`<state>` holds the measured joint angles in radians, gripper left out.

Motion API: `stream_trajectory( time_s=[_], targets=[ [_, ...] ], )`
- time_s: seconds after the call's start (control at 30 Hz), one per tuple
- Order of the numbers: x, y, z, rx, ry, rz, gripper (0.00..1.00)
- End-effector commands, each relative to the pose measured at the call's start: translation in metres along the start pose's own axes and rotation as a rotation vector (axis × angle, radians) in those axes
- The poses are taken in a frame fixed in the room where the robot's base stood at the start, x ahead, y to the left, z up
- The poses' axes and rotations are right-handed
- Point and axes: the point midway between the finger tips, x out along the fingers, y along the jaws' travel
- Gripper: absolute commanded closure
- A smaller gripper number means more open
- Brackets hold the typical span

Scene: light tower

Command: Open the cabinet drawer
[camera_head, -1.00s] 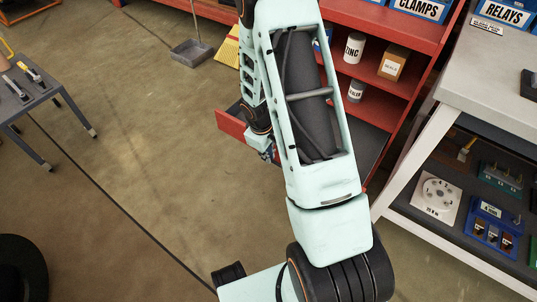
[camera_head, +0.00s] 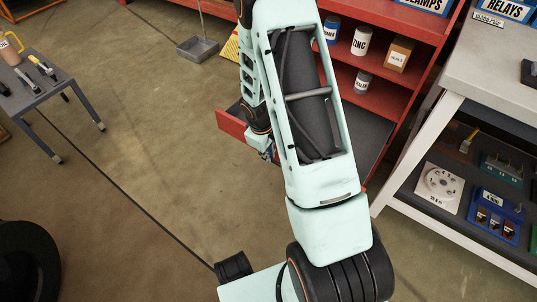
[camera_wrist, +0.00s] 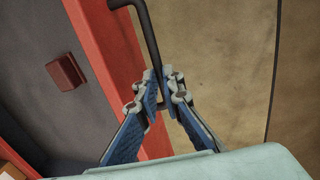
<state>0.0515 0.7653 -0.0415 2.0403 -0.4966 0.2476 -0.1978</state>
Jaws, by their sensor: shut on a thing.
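The red cabinet (camera_head: 412,85) stands at the upper right of the head view, and its low drawer (camera_head: 230,122) is pulled out, with the red front well away from the cabinet. The dark grey drawer floor shows right of my arm; my arm hides the middle. In the wrist view the red drawer front (camera_wrist: 100,45) runs down the picture, with a dark bar handle (camera_wrist: 148,28) on its outer side. My gripper (camera_wrist: 163,92) is shut on this handle, its blue fingers on either side of the bar. A small red block (camera_wrist: 66,71) lies inside the drawer.
A white-framed workbench (camera_head: 420,150) stands close right of the drawer. A small grey table (camera_head: 45,85) with tools and a mug is at the left. A dustpan (camera_head: 198,47) and broom are behind. Open floor (camera_head: 140,120) lies left of the drawer.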

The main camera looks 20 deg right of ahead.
Motion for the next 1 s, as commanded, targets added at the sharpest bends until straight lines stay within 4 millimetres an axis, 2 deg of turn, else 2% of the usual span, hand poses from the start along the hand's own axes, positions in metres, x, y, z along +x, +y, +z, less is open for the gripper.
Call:
stream_trajectory(
  time_s=[0.2,0.23,0.4,0.77,1.0],
  targets=[
    [0.001,-0.001,0.0,0.0,-0.001,-0.002,1.0],
    [0.001,-0.001,0.0,0.0,-0.001,-0.001,0.9],
    [0.001,-0.001,0.0,0.0,-0.001,-0.001,0.74],
    [-0.005,0.0,0.0,0.001,0.0,0.0,0.74],
    [-0.04,0.001,-0.001,0.002,0.004,0.002,0.74]
  ],
)
